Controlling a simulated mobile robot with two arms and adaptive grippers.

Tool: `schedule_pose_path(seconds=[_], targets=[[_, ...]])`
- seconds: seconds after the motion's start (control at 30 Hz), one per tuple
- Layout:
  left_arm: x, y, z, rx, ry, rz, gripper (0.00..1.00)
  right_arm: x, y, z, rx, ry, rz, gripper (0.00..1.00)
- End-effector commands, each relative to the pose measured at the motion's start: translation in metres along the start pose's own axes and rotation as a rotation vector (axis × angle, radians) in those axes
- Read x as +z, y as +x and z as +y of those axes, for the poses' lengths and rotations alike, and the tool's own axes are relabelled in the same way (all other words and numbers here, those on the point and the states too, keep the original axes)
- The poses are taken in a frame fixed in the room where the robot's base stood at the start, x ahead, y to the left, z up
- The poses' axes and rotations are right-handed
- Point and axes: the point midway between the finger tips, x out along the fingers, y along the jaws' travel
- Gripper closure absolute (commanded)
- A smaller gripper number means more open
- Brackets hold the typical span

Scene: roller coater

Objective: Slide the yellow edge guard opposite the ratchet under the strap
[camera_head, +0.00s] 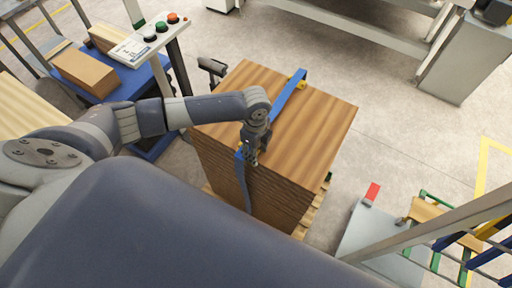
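A tall stack of brown wood-grain boards (315,125) stands on a pallet in the middle of the view. A blue strap (288,95) runs across its top and hangs down the near side (243,185). My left gripper (248,158) points down at the near top edge, right by the strap. A little yellow shows at its fingers, too small to identify. Whether the fingers hold anything is unclear. I cannot make out the ratchet. My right gripper is not in view.
A blue cart (130,88) with boards and a control panel with buttons (155,38) stand at the left. A grey metal plate (375,240) and a rack with coloured bars (440,225) are at lower right. Floor is clear right of the stack.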

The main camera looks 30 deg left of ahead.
Motion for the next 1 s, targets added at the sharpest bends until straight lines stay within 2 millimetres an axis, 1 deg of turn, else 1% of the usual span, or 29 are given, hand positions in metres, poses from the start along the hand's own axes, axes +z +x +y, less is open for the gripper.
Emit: schedule_pose_path(seconds=[0.37,0.4,0.5,1.0], targets=[[0.0004,0.0009,0.0012,0.002,-0.002,0.0,0.83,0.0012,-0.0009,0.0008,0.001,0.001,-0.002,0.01],[0.0004,0.0009,0.0012,0.002,-0.002,0.0,0.57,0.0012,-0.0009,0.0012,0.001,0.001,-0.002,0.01],[0.0004,0.0008,0.0011,0.002,-0.002,0.0,0.35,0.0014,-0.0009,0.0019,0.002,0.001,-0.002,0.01],[0.0001,0.0007,0.0006,0.001,-0.001,0.0,0.35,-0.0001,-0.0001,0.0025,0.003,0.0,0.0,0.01]])
